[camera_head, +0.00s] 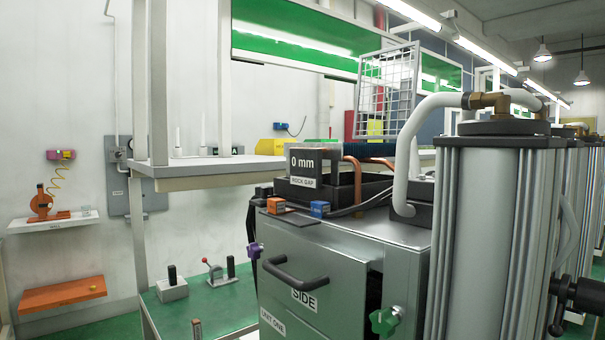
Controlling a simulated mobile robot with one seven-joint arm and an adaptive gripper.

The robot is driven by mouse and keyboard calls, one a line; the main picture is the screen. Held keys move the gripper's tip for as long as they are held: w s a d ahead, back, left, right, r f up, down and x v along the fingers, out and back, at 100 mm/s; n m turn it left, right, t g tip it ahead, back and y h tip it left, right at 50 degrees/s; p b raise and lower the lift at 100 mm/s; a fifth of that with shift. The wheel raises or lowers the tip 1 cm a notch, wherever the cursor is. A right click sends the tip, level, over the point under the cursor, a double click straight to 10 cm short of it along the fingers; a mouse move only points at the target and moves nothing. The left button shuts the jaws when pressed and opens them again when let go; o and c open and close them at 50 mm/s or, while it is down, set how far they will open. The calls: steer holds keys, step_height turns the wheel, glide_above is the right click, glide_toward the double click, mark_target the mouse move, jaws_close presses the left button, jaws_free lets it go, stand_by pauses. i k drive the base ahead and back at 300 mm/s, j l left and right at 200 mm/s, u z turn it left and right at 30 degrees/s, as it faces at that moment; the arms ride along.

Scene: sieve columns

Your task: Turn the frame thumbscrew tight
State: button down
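The frame thumbscrew is not labelled in this view. A green star-shaped knob (385,320) sits low on the front right of a grey metal cabinet (340,265). A smaller purple knob (254,250) is at the cabinet's left edge. I cannot tell which of the two, if either, is the frame thumbscrew, or how tight they are. A white wire-mesh frame (388,92) stands tilted above the cabinet. A block on top shows a "0 mm ROCK GAP" sign (303,170). My gripper is not in view.
The cabinet front has a black handle (295,275) above a "SIDE" label. Grey ribbed columns (490,230) with a white hose (405,150) and black fittings (575,295) crowd the right. A red-handled clamp (215,272) rests on the green surface at left.

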mark_target(263, 191)
steer(key=i+l+u, duration=0.2)
steer(key=i+j, duration=0.1)
steer(key=j, duration=0.25)
steer(key=i+j+u, duration=0.1)
steer(key=j, duration=0.3)
steer(key=i+j, duration=0.15)
steer(key=j, duration=0.2)
steer(key=i+j+u, duration=0.15)
steer(key=j, duration=0.25)
